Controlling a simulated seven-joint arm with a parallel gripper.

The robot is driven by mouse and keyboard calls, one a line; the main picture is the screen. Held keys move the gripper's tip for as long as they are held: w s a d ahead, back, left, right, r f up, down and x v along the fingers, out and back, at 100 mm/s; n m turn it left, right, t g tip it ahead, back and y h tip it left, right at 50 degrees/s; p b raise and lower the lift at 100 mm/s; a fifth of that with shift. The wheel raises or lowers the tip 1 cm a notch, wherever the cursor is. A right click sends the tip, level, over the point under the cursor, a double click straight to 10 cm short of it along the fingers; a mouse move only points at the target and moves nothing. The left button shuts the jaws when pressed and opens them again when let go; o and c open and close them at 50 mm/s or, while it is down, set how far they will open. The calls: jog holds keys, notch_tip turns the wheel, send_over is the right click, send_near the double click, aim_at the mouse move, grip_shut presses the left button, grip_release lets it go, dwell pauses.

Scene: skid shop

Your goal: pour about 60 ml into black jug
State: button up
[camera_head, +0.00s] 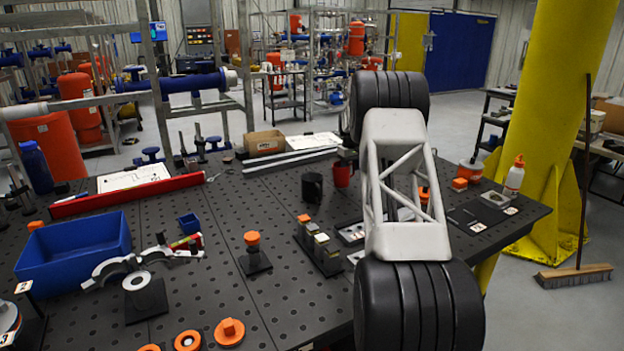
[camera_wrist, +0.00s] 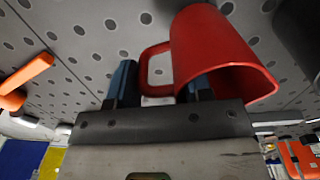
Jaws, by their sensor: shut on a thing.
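A red mug (camera_head: 342,173) is near the back middle of the pegboard table in the head view, partly behind my arm. The red mug (camera_wrist: 222,55) fills the upper right of the wrist view, with its handle toward my gripper (camera_wrist: 160,82). My gripper's blue fingers are shut on the mug at its handle side. In the head view my gripper is hidden by my arm. The black jug (camera_head: 312,187) stands upright just left of the mug in the head view. A dark shape, probably the jug, shows at the wrist view's top right corner. The contents of both vessels cannot be seen.
Black blocks with orange and yellow tops (camera_head: 320,250) stand in front of the jug. A blue bin (camera_head: 75,258) is at the left. Table left of the jug is fairly clear.

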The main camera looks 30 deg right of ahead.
jog(key=shift+d+f+y, duration=0.15)
jog(key=shift+d+y, duration=0.1)
jog(key=shift+y, duration=0.05)
dwell(0.4)
